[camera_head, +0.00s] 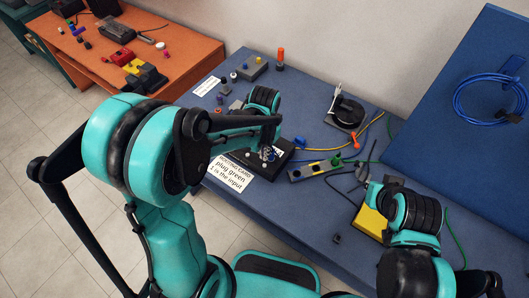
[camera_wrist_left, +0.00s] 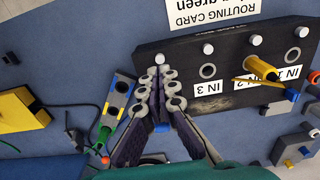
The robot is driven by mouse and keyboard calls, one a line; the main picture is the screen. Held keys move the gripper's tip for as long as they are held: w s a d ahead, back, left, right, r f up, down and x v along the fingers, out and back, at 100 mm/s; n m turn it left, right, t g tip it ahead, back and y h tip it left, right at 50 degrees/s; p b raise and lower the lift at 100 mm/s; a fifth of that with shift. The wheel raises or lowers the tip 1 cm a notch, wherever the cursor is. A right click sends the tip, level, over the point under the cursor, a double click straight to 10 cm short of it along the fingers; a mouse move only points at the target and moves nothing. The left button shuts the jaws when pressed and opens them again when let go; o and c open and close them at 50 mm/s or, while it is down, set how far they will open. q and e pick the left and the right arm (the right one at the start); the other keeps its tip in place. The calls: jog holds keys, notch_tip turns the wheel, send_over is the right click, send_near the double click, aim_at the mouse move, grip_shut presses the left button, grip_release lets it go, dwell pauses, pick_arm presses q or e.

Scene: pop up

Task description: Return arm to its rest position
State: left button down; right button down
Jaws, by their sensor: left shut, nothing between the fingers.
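My left arm comes in from the left of the head view and reaches over the blue table. Its gripper (camera_head: 268,153) is over the black socket panel, partly hidden by the arm. In the left wrist view the two fingers of the left gripper (camera_wrist_left: 160,72) meet at their tips, empty, beside a white button on the black panel (camera_wrist_left: 225,95). I cannot tell whether they touch it. My right arm stands at the right in the head view, beside a yellow block (camera_head: 371,223). Its fingers are not clear.
A routing card (camera_head: 231,171) lies by the panel. A yellow plug (camera_wrist_left: 262,67) is at one socket. A grey strip (camera_head: 322,168) with coloured parts, loose cables and a black round device (camera_head: 346,112) stand nearby. A blue board (camera_head: 465,90) with coiled cable rises at right.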

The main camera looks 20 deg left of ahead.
dwell(0.3)
pick_arm(q)
jog(key=shift+s+a+r, duration=0.1)
jog(key=shift+r, duration=0.25)
jog(key=s+a+r+n+t+b, duration=0.1)
jog(key=s+a+r+n+t, duration=0.3)
jog(key=s+r+t, duration=0.3)
jog(key=v, duration=0.4)
jog(key=shift+s+a+b, duration=0.25)
jog(key=shift+s+b, duration=0.1)
jog(key=shift+s, duration=0.05)
